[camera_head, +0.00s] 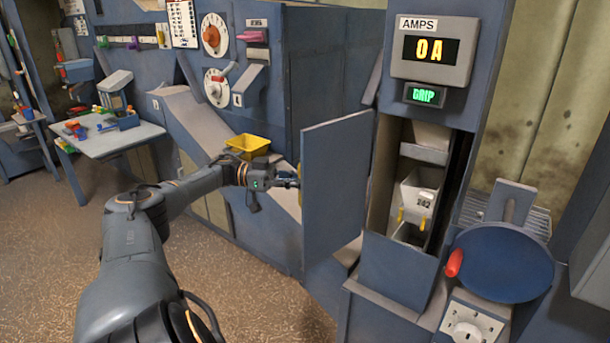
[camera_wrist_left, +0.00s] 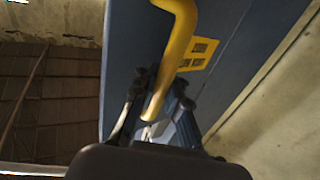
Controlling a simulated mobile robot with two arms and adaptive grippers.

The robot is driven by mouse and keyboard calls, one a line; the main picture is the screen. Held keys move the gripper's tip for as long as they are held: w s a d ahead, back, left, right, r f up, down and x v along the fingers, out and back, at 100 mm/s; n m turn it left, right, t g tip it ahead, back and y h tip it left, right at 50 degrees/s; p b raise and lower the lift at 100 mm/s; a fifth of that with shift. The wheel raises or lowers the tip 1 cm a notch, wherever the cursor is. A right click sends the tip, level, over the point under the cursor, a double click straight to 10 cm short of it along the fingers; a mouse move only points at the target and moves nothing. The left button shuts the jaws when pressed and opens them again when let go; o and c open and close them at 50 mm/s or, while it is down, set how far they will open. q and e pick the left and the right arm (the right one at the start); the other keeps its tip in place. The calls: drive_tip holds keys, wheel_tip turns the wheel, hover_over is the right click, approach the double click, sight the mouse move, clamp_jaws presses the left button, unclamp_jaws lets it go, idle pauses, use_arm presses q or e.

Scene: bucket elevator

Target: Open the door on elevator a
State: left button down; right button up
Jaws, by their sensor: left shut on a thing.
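The blue-grey door (camera_head: 335,185) stands swung open on the elevator column, its edge toward the opening on the right. My left gripper (camera_head: 289,181) is at the door's left side, shut on the yellow door handle. In the left wrist view the yellow handle (camera_wrist_left: 181,45) runs down between the fingers (camera_wrist_left: 162,95), against the door's blue face (camera_wrist_left: 130,60). Most of the handle is hidden in the head view. The opening shows a pale bucket (camera_head: 418,198) marked 242 with yellow parts. My right gripper is in neither view.
An AMPS display (camera_head: 432,50) reading 0A and a green GRIP sign (camera_head: 425,95) sit above the opening. A blue round disc (camera_head: 505,262) with a red handle (camera_head: 454,263) is at right. A yellow bin (camera_head: 249,146) stands behind my arm. Floor at left is clear.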

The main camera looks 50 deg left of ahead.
use_arm(q)
drive_tip(key=shift+s+f, duration=0.1)
drive_tip(key=shift+f, duration=0.1)
drive_tip(key=c, duration=1.5)
unclamp_jaws()
drive_tip(key=shift+s+a, duration=0.1)
drive_tip(key=shift+s, duration=0.05)
drive_tip(key=shift+o, duration=0.7)
drive_tip(key=shift+s+a+r, duration=0.15)
drive_tip(key=shift+s, duration=0.1)
drive_tip(key=shift+w, duration=0.15)
drive_tip(key=v, duration=0.7)
drive_tip(key=shift+s+a, duration=0.15)
drive_tip(key=shift+s, duration=0.15)
